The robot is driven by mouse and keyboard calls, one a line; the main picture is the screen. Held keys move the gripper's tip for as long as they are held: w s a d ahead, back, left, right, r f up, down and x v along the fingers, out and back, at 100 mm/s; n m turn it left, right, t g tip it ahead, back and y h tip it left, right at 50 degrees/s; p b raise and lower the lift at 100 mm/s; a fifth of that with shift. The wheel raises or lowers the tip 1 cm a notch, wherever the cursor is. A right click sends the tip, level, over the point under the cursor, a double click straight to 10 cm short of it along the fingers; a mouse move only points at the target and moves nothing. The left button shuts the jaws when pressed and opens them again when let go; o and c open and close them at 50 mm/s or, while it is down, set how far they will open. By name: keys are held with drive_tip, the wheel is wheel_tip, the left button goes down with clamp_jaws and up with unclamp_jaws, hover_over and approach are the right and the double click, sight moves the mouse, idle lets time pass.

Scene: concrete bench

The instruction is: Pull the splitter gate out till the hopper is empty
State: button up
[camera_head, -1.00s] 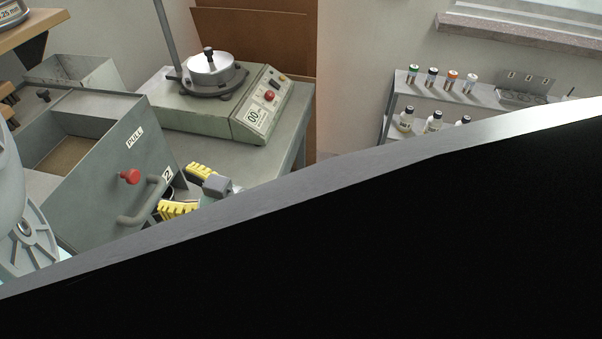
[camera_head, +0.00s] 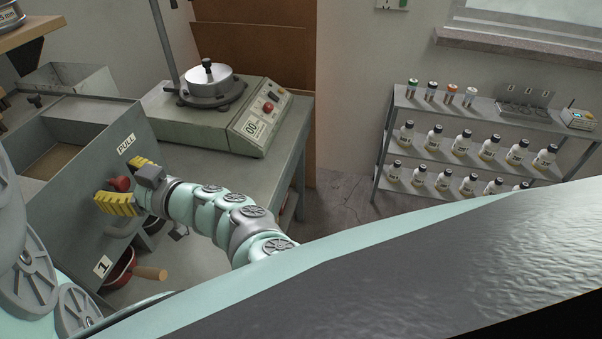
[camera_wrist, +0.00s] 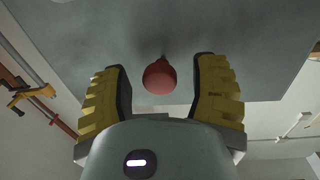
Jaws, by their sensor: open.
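The grey metal hopper (camera_head: 85,155) stands at the left, with a PULL label on its front and brown material inside. A red ball knob (camera_head: 121,184) sticks out of the front. My gripper (camera_head: 122,182) is open, its yellow padded fingers on either side of the knob. In the wrist view the red knob (camera_wrist: 159,77) sits between the two fingers, with gaps on both sides. I cannot tell from these views how far the fingertips reach past it. A grey loop handle (camera_head: 130,228) below is partly hidden by my gripper.
A red pan (camera_head: 120,268) with a wooden handle sits below the hopper, beside a "1" label. A sieve shaker (camera_head: 225,110) stands on the bench behind. Shelves of bottles (camera_head: 460,145) stand at the right, with bare floor between.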

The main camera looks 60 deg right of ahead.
drive_tip(key=shift+c, duration=0.2)
clamp_jaws()
drive_tip(key=shift+s, duration=0.1)
drive_tip(key=v, duration=0.1)
drive_tip(key=p+v, duration=0.2)
drive_tip(key=v, duration=0.1)
drive_tip(key=shift+d+r, duration=0.1)
drive_tip(key=shift+d, duration=0.2)
drive_tip(key=shift+s, duration=0.1)
drive_tip(key=shift+o, duration=0.2)
unclamp_jaws()
drive_tip(key=shift+s, duration=0.15)
